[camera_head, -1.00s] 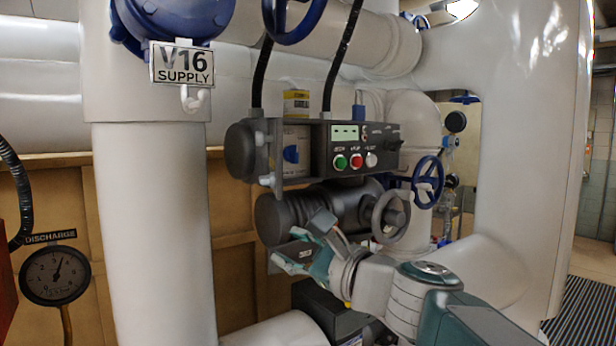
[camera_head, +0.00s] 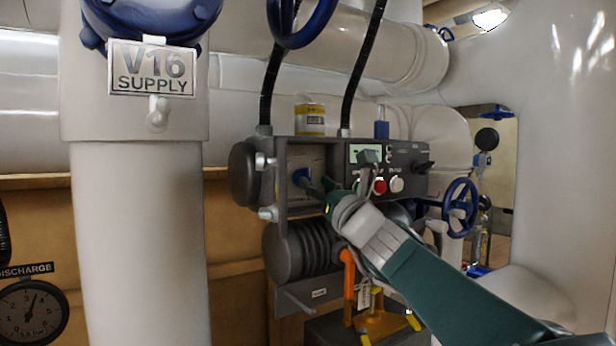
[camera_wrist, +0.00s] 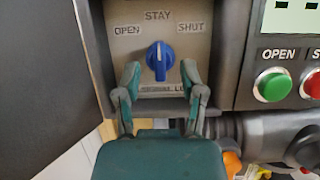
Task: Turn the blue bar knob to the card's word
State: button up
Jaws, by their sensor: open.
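The blue bar knob (camera_wrist: 159,60) sits on a pale plate in a recess, its bar roughly upright, towards STAY. The plate reads OPEN at left, STAY above and SHUT at right. The knob also shows in the head view (camera_head: 301,176). My gripper (camera_wrist: 161,82) is open, one finger on each lower side of the knob; I cannot tell if they touch it. In the head view my gripper (camera_head: 326,184) reaches the recess from the right. A small pale tag (camera_head: 364,298) hangs below the box; its writing is unreadable, and I cannot tell if it is the card.
Right of the recess are a green button (camera_wrist: 273,86), a red button (camera_head: 379,186) and a display (camera_head: 357,153). A yellow-labelled can (camera_head: 310,120) stands on the box. A thick white pipe (camera_head: 138,240) stands further left.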

aim_at(309, 177)
jog(key=shift+x, duration=1.1)
jog(key=shift+w+a+r, duration=0.25)
jog(key=shift+w+a, duration=0.2)
jog(key=shift+d, duration=0.1)
grip_shut()
